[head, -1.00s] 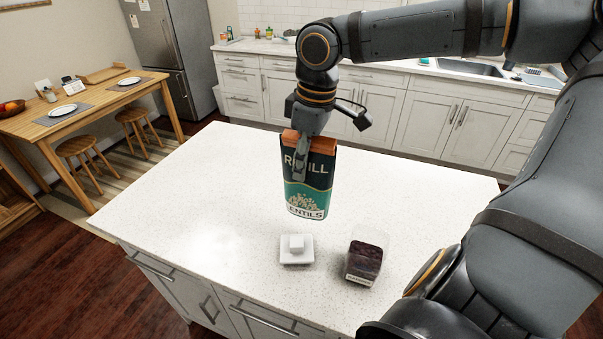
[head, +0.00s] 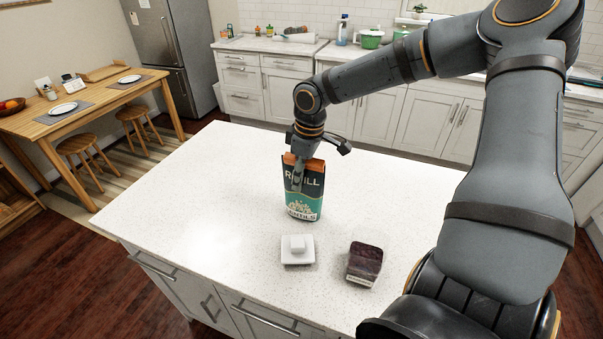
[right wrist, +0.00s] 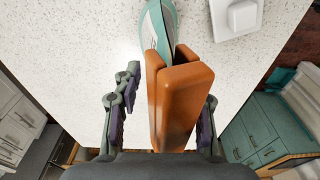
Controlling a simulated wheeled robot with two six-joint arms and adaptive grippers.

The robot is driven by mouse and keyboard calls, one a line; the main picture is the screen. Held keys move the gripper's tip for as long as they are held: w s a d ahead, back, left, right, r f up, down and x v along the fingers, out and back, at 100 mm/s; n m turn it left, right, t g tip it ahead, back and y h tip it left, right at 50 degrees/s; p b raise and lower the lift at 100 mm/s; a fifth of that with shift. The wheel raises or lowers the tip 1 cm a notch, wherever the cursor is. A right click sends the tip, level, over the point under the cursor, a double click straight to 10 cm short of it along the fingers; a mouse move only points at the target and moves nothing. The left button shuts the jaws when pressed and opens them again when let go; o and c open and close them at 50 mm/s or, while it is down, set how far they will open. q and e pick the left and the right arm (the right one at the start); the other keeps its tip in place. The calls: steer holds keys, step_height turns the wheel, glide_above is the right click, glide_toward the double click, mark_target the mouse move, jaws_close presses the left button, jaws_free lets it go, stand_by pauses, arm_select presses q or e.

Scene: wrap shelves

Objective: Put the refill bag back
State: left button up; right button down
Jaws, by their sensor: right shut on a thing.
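The refill bag (head: 303,205) is dark green and teal with an orange top and the words REFILL and LENTILS. It is upright over the middle of the white island. I cannot tell whether its base touches the top. My right gripper (head: 297,178) comes from above and is shut on its upper part. In the right wrist view the bag's orange top (right wrist: 182,100) sits between the two fingers, and a strip of its teal body (right wrist: 158,28) shows beyond. My left gripper is out of view.
The island's left part is clear. Behind are a counter with cabinets (head: 245,85) and a dining table (head: 100,98).

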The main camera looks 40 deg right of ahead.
steer(key=shift+s, duration=0.1)
steer(key=c, duration=0.8)
jaws_free()
steer(key=shift+f, duration=0.1)
steer(key=shift+o, duration=0.2)
